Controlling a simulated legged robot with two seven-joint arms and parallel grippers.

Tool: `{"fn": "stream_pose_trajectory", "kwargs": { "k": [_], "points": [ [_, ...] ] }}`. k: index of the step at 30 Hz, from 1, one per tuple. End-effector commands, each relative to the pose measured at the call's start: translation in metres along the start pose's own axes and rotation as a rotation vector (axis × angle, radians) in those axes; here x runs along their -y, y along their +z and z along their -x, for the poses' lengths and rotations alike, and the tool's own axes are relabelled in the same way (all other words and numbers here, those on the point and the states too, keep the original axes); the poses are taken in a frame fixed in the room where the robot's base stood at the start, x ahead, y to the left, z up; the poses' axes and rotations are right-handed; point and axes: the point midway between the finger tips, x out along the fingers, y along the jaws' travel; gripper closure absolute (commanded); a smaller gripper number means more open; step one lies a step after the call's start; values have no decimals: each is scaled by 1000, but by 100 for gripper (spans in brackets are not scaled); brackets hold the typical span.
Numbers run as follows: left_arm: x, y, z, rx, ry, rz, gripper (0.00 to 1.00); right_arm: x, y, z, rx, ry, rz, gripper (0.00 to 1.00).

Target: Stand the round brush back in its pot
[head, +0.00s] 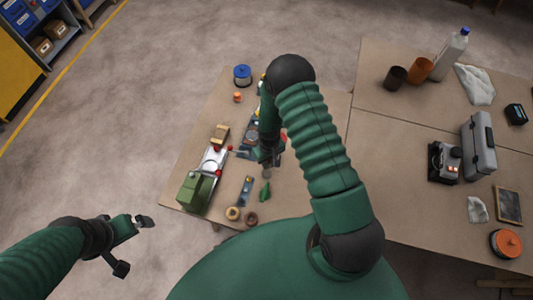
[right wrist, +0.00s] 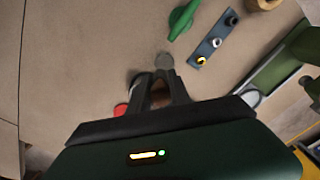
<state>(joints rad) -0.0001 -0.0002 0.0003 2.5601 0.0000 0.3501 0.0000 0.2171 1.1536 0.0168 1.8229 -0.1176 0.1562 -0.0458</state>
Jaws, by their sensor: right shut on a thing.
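My right gripper (head: 268,158) is low over the small table and largely hidden by its own arm in the head view. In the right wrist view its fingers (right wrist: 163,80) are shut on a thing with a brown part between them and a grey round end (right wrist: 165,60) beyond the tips. It looks like the round brush, but most of it is hidden. I cannot tell which vessel is the pot; a dark brown cup (head: 396,77) and an orange-brown cup (head: 419,69) stand on the right table. My left gripper (head: 138,223) is open and empty over the floor.
On the small table are a green block-like thing (head: 195,193), a blue strip (head: 246,190), a green piece (head: 265,193), rings (head: 233,213) and a blue tin (head: 242,75). The right table holds a bottle (head: 451,54), a grey case (head: 479,143) and an orange-topped tin (head: 506,243).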

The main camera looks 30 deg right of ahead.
Motion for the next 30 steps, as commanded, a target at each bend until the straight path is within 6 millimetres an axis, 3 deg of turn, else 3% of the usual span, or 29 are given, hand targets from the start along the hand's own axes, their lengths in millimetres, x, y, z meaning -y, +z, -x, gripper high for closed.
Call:
{"fn": "stream_pose_trajectory", "kwargs": {
  "k": [15,30],
  "points": [
    [0,10,-42,0,0,1,0,4,-4,-58,5,1,4,100],
    [0,10,-42,0,0,0,0,4,-4,-60,4,2,3,100]
  ]
}}
